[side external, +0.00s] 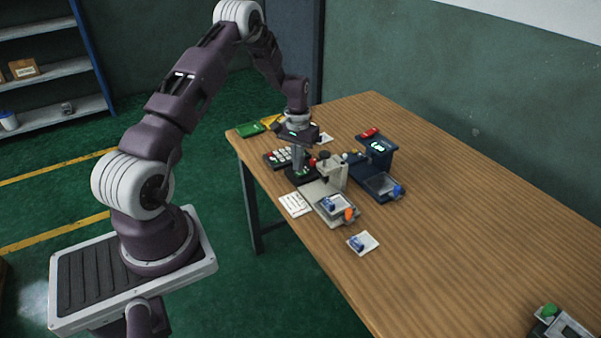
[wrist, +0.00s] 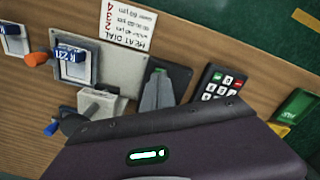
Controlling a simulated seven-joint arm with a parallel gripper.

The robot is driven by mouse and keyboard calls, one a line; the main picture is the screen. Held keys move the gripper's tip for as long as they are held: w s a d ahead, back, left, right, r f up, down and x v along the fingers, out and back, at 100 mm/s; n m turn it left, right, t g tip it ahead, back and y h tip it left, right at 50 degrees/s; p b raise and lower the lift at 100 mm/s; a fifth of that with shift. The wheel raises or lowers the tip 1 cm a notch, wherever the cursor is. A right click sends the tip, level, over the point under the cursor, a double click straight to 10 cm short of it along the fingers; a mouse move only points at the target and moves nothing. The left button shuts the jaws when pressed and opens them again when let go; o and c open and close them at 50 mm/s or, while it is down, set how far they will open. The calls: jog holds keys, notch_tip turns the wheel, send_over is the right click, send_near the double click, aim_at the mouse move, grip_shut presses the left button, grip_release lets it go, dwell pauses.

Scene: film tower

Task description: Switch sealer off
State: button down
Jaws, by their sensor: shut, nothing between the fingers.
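The sealer is a pale machine (side external: 331,172) with a flat grey plate (side external: 313,191) in front of it; in the wrist view its pale head (wrist: 103,103) and plate (wrist: 112,59) show on the left. A black box (side external: 301,175) stands beside it, with a red part near its edge. My gripper (side external: 297,171) is shut and empty, pointing down at the black box. In the wrist view the grey fingers (wrist: 158,84) cover the middle of the black box (wrist: 180,73). A small green patch (wrist: 159,70) shows at the fingertips. I cannot tell whether they touch it.
A keypad (side external: 283,156) and green box (side external: 250,129) lie behind the gripper. A heat dial card (side external: 295,204) lies at the table edge. A dark blue device (side external: 376,152) stands to the right. A labelled packet (side external: 362,243) lies in front. The table's right side is mostly clear.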

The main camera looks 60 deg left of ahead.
jog(key=shift+f, duration=0.8)
jog(key=shift+r, duration=3.55)
